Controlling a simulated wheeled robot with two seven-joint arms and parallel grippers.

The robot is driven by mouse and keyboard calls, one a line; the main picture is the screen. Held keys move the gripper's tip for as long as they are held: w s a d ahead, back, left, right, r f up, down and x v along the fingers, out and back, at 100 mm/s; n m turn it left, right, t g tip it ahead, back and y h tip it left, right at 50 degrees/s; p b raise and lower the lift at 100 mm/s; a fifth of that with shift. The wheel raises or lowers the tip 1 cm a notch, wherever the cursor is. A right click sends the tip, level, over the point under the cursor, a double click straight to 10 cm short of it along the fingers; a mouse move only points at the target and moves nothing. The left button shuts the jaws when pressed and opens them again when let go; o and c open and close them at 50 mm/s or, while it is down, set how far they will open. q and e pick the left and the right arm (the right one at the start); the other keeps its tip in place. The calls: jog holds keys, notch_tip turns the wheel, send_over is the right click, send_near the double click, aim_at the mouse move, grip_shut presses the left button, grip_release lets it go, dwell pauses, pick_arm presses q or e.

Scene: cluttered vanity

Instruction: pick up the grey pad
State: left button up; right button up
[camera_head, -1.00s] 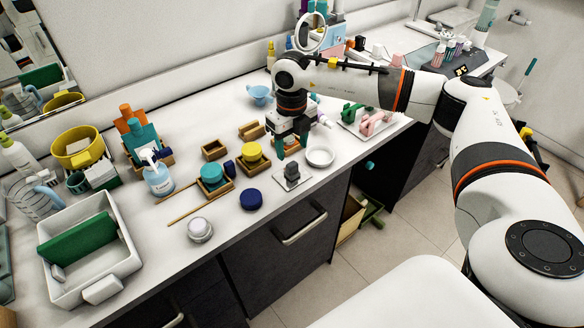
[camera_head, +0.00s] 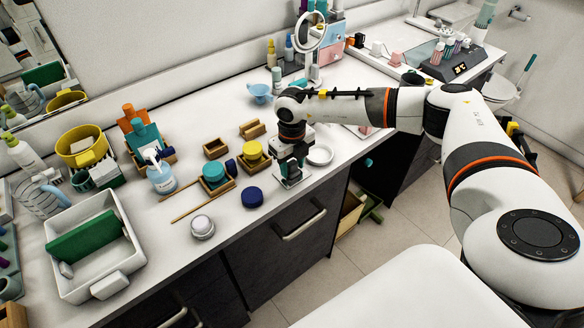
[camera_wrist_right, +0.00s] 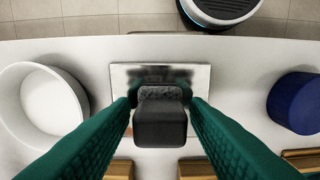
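The grey pad (camera_wrist_right: 160,93) shows in the right wrist view as a rough grey strip behind a dark block (camera_wrist_right: 160,124). They are on a small shiny plate (camera_wrist_right: 120,75). My right gripper (camera_wrist_right: 162,106) has its two green fingers either side of the block, with narrow gaps, so it is open around it. In the head view my right gripper (camera_head: 291,170) is low over the plate (camera_head: 303,180) near the counter's front edge and mostly hides the pad. My left gripper is not in view.
A white round dish (camera_head: 320,155) stands close by the plate. A blue round tub (camera_head: 252,197) stands on the other side, with wooden trays (camera_head: 216,147) behind. A silver-lidded jar (camera_head: 202,227) is near the front edge. A drawer handle (camera_head: 303,226) sits below.

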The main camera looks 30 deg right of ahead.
aim_at(292, 163)
jog(key=c, duration=0.7)
jog(key=shift+o, duration=0.2)
notch_tip(292, 163, up, 10)
jog(key=shift+r+b, duration=0.1)
jog(key=shift+b, duration=0.95)
